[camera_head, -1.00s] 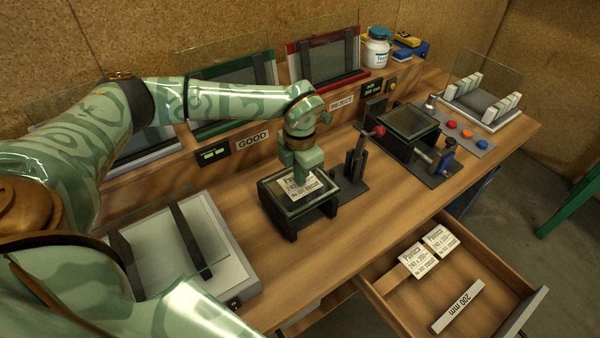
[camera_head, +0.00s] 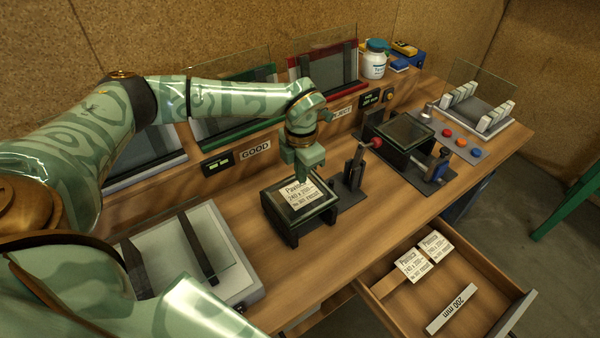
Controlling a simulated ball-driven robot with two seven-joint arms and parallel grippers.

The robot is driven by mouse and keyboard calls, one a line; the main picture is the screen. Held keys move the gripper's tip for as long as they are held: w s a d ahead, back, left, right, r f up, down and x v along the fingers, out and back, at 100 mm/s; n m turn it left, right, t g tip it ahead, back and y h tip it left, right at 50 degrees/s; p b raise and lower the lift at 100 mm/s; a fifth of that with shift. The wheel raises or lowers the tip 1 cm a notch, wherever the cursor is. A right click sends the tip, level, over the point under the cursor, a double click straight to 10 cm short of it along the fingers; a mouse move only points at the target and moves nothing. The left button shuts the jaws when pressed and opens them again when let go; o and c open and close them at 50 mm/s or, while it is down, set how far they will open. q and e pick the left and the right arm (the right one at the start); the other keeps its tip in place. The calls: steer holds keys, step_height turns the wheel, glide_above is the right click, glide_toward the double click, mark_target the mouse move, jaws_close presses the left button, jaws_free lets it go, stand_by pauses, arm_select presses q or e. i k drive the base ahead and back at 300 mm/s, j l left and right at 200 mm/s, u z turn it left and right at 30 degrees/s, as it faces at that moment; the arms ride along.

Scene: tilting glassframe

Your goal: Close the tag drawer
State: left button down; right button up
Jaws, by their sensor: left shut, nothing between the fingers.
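The tag drawer (camera_head: 392,309) is pulled out from the bench at the lower right. Inside lie two white printed tags (camera_head: 412,265) and a strip marked 200 mm (camera_head: 452,308). My left gripper (camera_head: 304,178) is shut and empty, above a dark-framed glass stand (camera_head: 283,215) on the bench. A printed tag (camera_head: 300,194) lies on that glass, just below the fingers. The gripper is well to the left of the drawer and apart from it. My right gripper is not in view.
A clamp post with a red knob (camera_head: 360,160) stands just right of the glass stand. A second black fixture (camera_head: 405,135), colored buttons (camera_head: 461,143) and a slotted rack (camera_head: 482,112) are farther right. A grey plate with dark bars (camera_head: 220,235) lies at left.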

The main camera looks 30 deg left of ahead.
mark_target(405, 309)
steer(key=k+l, duration=0.75)
steer(key=k, duration=0.1)
